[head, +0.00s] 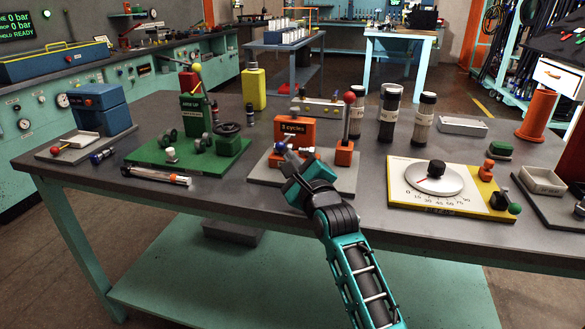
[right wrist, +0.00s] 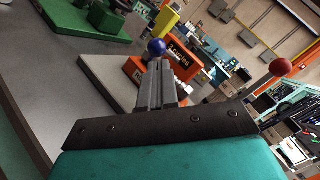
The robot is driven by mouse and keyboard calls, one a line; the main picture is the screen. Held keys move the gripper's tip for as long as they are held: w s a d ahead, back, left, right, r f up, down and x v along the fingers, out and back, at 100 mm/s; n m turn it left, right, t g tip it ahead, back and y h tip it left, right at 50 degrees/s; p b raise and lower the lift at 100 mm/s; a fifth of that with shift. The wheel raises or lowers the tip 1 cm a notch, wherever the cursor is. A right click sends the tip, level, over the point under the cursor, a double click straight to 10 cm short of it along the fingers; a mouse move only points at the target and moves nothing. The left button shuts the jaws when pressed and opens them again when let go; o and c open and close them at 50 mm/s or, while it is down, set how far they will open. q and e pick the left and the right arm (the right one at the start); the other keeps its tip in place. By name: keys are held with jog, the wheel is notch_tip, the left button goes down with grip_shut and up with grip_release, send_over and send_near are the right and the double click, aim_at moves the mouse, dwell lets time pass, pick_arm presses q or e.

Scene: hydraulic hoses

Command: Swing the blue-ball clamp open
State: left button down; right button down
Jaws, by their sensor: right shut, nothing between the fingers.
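The blue ball (right wrist: 157,47) shows in the right wrist view just past the tips of my right gripper (right wrist: 160,68). In the head view the ball (head: 282,147) is a small blue spot at the gripper's tip. The clamp's orange body (head: 294,130), marked "cycles", stands behind it on a grey base plate (head: 262,177); it also shows in the right wrist view (right wrist: 184,54). My right gripper (head: 287,154) is shut with nothing between its fingers. I cannot tell whether it touches the ball. The fingers hide the ball's lower part and stem. My left gripper is not in view.
A red-ball lever (head: 349,113) stands upright at the plate's right, on an orange block (head: 344,153). A green fixture (head: 193,108) stands to the left. A yellow-edged dial board (head: 450,187) lies to the right. Several dark cylinders (head: 390,112) stand behind.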

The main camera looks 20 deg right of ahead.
jog(key=shift+w, duration=0.35)
jog(key=shift+r, duration=0.15)
jog(key=shift+r+p, duration=0.3)
jog(key=shift+p, duration=0.45)
jog(key=shift+g, duration=0.3)
